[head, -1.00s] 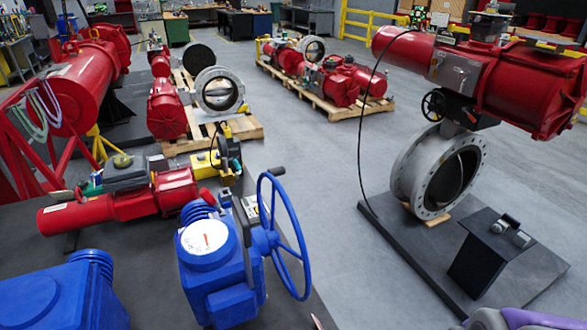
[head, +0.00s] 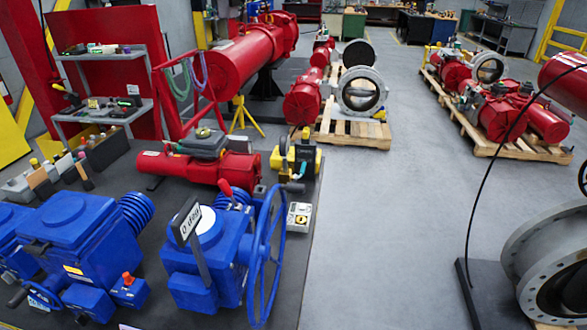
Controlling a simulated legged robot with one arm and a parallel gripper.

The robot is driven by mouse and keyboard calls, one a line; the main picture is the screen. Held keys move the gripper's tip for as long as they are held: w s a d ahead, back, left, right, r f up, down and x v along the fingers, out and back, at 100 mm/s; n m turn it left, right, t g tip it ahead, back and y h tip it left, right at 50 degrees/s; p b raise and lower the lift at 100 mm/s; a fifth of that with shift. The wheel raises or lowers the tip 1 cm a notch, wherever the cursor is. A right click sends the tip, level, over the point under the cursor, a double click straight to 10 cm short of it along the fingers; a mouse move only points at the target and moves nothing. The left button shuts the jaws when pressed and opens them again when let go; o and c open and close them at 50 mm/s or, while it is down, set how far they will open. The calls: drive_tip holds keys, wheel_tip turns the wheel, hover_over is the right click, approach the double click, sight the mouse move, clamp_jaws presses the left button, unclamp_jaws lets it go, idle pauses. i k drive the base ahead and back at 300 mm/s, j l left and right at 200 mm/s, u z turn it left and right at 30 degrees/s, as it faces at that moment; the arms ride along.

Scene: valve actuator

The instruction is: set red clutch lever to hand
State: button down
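A blue actuator (head: 200,268) with a large blue handwheel (head: 262,265) stands on the dark mat at the lower middle. A red lever handle (head: 225,188) sticks up behind its top, by the ribbed blue part. Its lower end is hidden, so I cannot tell its setting or any hand marking. An upright plate reading "0 deg" (head: 190,222) partly covers the actuator's round white dial (head: 207,232). Another blue unit (head: 75,235) stands to the left, with a small box bearing an orange-red knob (head: 127,278). My gripper is not in view.
A red actuator (head: 200,165) lies behind the blue ones. Shelves (head: 105,95) stand at the back left. Pallets with red actuators (head: 505,115) lie farther back. A grey flanged valve (head: 550,270) is at the right. The grey floor (head: 400,230) between is clear.

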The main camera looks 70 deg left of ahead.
sight(224, 186)
drive_tip(key=i+u, duration=0.55)
drive_tip(key=u, duration=0.2)
drive_tip(key=i+l+u, duration=0.1)
drive_tip(key=i+u, duration=0.25)
drive_tip(key=i+j+u, duration=0.2)
drive_tip(key=i+u, duration=0.8)
drive_tip(key=i+l+u, duration=0.1)
drive_tip(key=i+u, duration=0.4)
drive_tip(key=i+j+u, duration=0.1)
drive_tip(key=i+u, duration=0.15)
drive_tip(key=u, duration=0.2)
drive_tip(key=i+u, duration=0.2)
drive_tip(key=u, duration=0.2)
drive_tip(key=i+u, duration=0.25)
drive_tip(key=u, duration=0.2)
